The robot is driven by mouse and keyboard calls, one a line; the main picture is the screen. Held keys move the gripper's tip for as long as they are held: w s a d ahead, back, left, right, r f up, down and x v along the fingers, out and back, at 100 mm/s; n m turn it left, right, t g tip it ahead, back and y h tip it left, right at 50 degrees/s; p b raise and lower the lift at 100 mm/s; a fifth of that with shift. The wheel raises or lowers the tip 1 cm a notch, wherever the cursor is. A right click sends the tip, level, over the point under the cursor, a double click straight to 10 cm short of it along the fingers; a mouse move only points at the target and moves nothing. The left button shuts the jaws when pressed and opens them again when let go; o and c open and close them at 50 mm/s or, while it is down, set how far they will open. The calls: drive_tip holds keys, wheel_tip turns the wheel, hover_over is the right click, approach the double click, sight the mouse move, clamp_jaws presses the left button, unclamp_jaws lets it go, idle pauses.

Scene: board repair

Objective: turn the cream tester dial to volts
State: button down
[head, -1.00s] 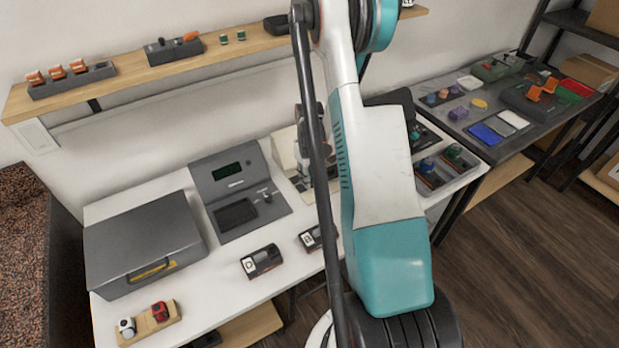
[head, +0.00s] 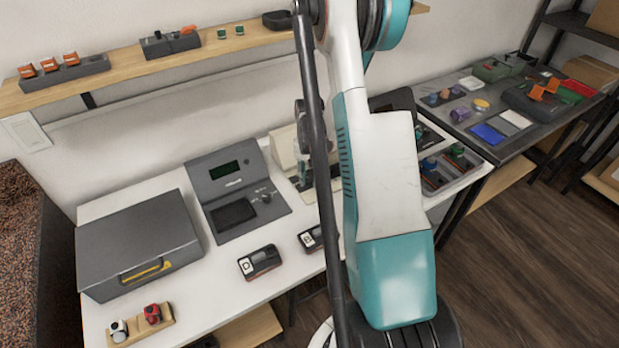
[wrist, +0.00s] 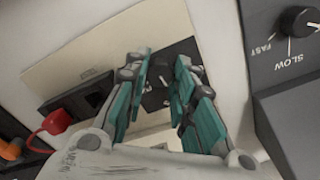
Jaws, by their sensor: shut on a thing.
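The cream tester (wrist: 98,57) fills the middle of the wrist view, with a dark plate on its face. Its dark dial (wrist: 158,74) sits between my fingertips, mostly covered by them. My gripper (wrist: 160,84) has teal finger pads and is shut on the dial. The dial's pointer and the marks around it are hidden, so I cannot tell its setting. In the head view the cream tester (head: 284,150) shows partly behind my arm, at the back of the white table.
A red plug (wrist: 57,121) and an orange one (wrist: 12,149) lie left of my fingers. A grey unit with a FAST/SLOW knob (wrist: 298,21) stands close on the right. In the head view, a grey station (head: 237,190) and a grey case (head: 138,245) stand left of the tester.

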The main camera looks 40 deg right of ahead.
sight(309, 179)
drive_tip(key=shift+m, duration=0.6)
drive_tip(key=c, duration=1.3)
unclamp_jaws()
drive_tip(key=shift+c, duration=0.2)
wheel_tip(309, 179, up, 12)
